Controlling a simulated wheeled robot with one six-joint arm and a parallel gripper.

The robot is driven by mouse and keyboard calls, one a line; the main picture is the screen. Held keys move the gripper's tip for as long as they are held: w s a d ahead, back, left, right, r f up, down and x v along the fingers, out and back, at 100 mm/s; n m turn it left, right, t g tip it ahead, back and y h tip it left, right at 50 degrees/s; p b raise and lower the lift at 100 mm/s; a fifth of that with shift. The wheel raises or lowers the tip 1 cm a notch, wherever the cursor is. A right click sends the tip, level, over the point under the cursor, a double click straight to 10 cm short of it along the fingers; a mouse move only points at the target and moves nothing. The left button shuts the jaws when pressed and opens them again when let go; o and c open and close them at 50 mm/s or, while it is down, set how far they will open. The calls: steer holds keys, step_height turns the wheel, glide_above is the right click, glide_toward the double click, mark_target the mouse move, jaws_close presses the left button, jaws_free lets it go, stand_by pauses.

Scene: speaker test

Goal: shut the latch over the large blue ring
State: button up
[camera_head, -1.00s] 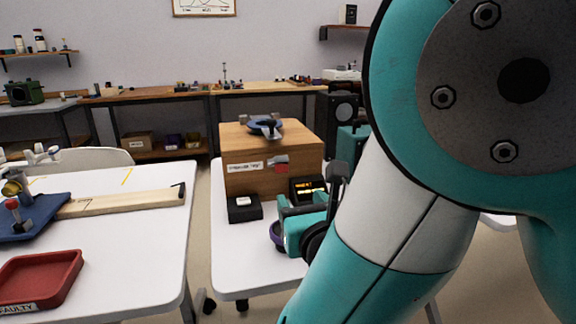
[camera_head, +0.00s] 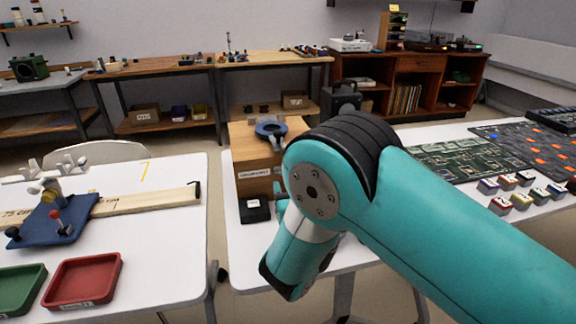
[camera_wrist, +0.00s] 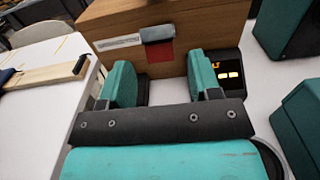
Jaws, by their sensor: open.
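The large blue ring (camera_head: 270,128) lies on top of the wooden box (camera_head: 243,147). A grey metal piece (camera_head: 277,143) sits at the ring's front edge; its exact position over the ring is too small to tell. In the wrist view a grey flap-like piece (camera_wrist: 158,34) is on the box's front top edge, above a red patch (camera_wrist: 160,54). I cannot tell which piece is the latch. My gripper (camera_wrist: 160,72) is open and empty, its two fingers spread in front of the box face. The ring is out of the wrist view. My arm hides the box's right side in the head view.
A black block (camera_head: 255,211) stands before the box. A lit display (camera_wrist: 229,75) is right of my gripper. A table on the left holds a red tray (camera_head: 84,280) and a blue stand (camera_head: 52,222). Circuit boards (camera_head: 460,160) lie on the right.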

steer(key=shift+p+x, duration=0.35)
steer(key=shift+x, duration=1.65)
steer(key=shift+f, duration=0.1)
steer(key=shift+c, duration=0.4)
jaws_close()
